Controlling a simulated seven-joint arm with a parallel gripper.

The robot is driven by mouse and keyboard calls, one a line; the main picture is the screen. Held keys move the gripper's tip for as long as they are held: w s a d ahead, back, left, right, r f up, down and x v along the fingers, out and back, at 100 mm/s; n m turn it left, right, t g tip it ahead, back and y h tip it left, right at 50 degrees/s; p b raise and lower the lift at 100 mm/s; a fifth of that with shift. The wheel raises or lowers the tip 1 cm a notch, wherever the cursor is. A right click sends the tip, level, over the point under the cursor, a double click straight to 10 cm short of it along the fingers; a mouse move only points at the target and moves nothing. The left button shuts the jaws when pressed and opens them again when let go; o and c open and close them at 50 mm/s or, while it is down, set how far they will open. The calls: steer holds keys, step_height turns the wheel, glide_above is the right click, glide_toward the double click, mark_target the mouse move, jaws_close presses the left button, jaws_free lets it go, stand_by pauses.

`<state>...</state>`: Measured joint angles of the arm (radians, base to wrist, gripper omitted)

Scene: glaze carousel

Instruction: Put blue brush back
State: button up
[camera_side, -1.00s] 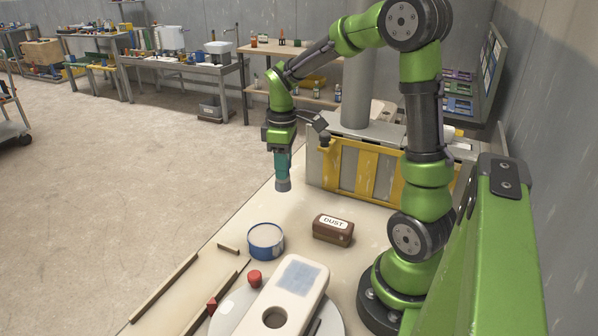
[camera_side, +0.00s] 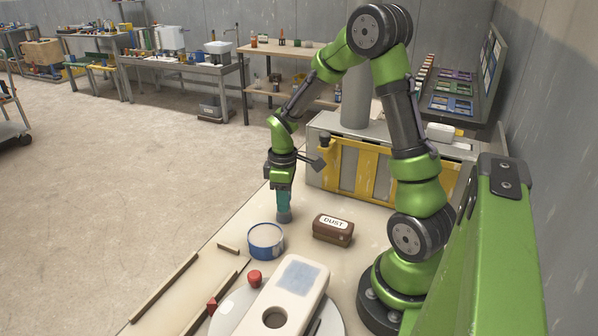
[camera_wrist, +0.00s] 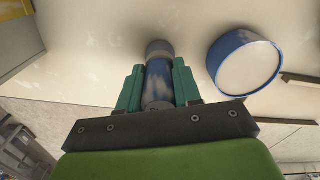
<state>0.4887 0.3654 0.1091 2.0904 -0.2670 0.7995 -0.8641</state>
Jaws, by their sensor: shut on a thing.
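My gripper (camera_side: 283,203) has teal fingers pointing down, shut on the blue brush (camera_wrist: 158,82). In the wrist view the brush is a short, thick cylinder with a worn blue body and a grey end, between the two fingers. In the side view only its blue-grey lower end (camera_side: 284,216) shows below the fingers. That end is low over the table, behind the blue round tub; I cannot tell if it touches the table. The blue tub (camera_side: 266,246) has a pale top and stands close by; it also shows in the wrist view (camera_wrist: 245,66), right of the brush.
A brown block marked DUST (camera_side: 333,231) lies right of the tub. A white block with a round hole (camera_side: 297,287) lies over a round pale disc (camera_side: 230,318) in front. A red knob (camera_side: 254,277) and wooden strips (camera_side: 165,287) are nearby. A yellow-barred grey cabinet (camera_side: 360,170) stands behind.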

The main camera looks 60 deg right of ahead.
steer(key=o, duration=1)
steer(key=shift+f, duration=0.15)
steer(key=shift+o, duration=0.2)
step_height(320, 180, up, 11)
steer(key=shift+a+r, duration=0.15)
steer(key=shift+r, duration=0.55)
steer(key=s+a+r+m+t+y, duration=0.1)
steer(key=s+a+r+m+t, duration=0.2)
steer(key=a, duration=0.5)
steer(key=s+a+r+m+t+y, duration=0.1)
steer(key=s+a+r+m+t, duration=0.3)
steer(key=a, duration=0.4)
steer(key=shift+s+a+r+m, duration=0.3)
steer(key=shift+s+r, duration=0.15)
steer(key=shift+s, duration=0.7)
